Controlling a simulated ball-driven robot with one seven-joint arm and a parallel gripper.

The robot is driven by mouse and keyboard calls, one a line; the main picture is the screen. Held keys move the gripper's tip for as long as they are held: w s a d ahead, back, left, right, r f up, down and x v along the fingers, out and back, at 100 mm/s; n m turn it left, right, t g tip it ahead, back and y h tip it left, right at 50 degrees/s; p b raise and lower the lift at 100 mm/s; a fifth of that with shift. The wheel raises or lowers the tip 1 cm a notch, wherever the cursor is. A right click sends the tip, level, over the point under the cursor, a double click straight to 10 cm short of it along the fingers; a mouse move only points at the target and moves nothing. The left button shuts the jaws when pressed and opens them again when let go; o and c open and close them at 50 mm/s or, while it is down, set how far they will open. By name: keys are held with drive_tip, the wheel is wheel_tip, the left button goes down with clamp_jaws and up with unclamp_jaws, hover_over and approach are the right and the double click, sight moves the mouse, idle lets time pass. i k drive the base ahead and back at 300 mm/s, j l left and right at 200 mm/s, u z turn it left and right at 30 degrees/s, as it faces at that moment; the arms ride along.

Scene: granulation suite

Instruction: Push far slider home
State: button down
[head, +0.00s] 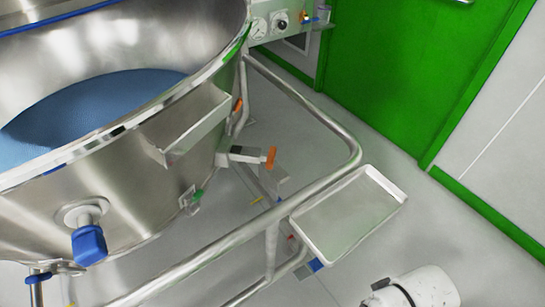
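I cannot tell for sure which part is the far slider. A grey block with an orange end (270,158) sticks out low on the side of the steel vessel (140,190), behind the tubular rail. A second orange piece (238,105) shows higher up, near the vessel's right edge. A small green-handled fitting (196,197) sits lower on the vessel wall. My gripper is not in view. A white rounded part at the bottom right edge may be mine, but I cannot tell.
A bent steel rail (318,118) runs around the vessel. A shallow steel tray (350,212) is beside it on the right. A blue-capped port (89,244) juts out at lower left. A gauge panel (280,22) is at the top. Grey floor before the green door (415,70) is clear.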

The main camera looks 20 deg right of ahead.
sight(268, 157)
drive_tip(key=i+l, duration=0.2)
drive_tip(key=l, duration=0.2)
drive_tip(key=i+l, duration=0.2)
drive_tip(key=l, duration=0.2)
drive_tip(key=i+l, duration=0.2)
drive_tip(key=l, duration=0.25)
